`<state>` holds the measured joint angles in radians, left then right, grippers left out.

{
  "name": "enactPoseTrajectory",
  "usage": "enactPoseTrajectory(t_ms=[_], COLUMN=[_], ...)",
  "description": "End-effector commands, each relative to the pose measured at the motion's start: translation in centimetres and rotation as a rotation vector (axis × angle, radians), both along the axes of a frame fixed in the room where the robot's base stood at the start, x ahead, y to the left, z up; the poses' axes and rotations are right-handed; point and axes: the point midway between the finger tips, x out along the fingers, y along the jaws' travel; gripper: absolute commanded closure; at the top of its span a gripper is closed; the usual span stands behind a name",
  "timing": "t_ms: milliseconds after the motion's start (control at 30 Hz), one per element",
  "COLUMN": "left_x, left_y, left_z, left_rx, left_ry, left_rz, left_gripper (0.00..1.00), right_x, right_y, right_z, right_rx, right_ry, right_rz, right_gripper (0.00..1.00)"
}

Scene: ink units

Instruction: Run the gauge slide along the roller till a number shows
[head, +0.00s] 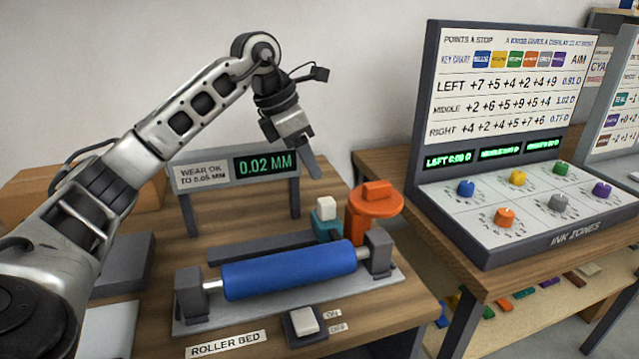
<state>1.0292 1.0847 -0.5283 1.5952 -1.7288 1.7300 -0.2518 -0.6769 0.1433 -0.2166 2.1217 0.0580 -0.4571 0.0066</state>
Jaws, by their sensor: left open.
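The blue roller (290,271) lies across the roller bed between two dark end blocks. A teal slide with a white knob (326,230), seemingly the gauge slide, stands behind the roller near its right end, by a dark rail (245,248). The gauge display (265,164) shows 0.02 MM in green. Beside it a sign (203,175) reads "WEAR OK TO 0.05 MM". My left gripper (312,166) is open and empty, in the air above and behind the slide, apart from it. My right gripper is not in view.
An orange round piece with a handle (375,200) stands close right of the slide. A white rocker switch (304,321) sits in front of the roller. The ink zones console (520,210) with coloured knobs stands on the right table. Cardboard boxes (130,190) stand behind my left arm.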

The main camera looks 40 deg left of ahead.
Motion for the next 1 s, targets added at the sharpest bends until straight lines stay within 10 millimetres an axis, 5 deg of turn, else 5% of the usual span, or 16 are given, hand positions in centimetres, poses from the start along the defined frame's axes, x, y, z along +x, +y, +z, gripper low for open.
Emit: enactPoseTrajectory(t_ms=[300,1000], left_x=[-1.3,-1.4], left_y=[0.9,1.0], left_z=[4.0,4.7], left_rx=[-0.001,-0.002], left_ry=[-0.001,0.0], left_rz=[0.001,0.001], left_gripper=[0.51,0.51], right_x=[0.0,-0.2], right_y=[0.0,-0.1], right_z=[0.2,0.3], right_rx=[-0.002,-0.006], right_ry=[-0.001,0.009], right_rz=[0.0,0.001], right_gripper=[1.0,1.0])
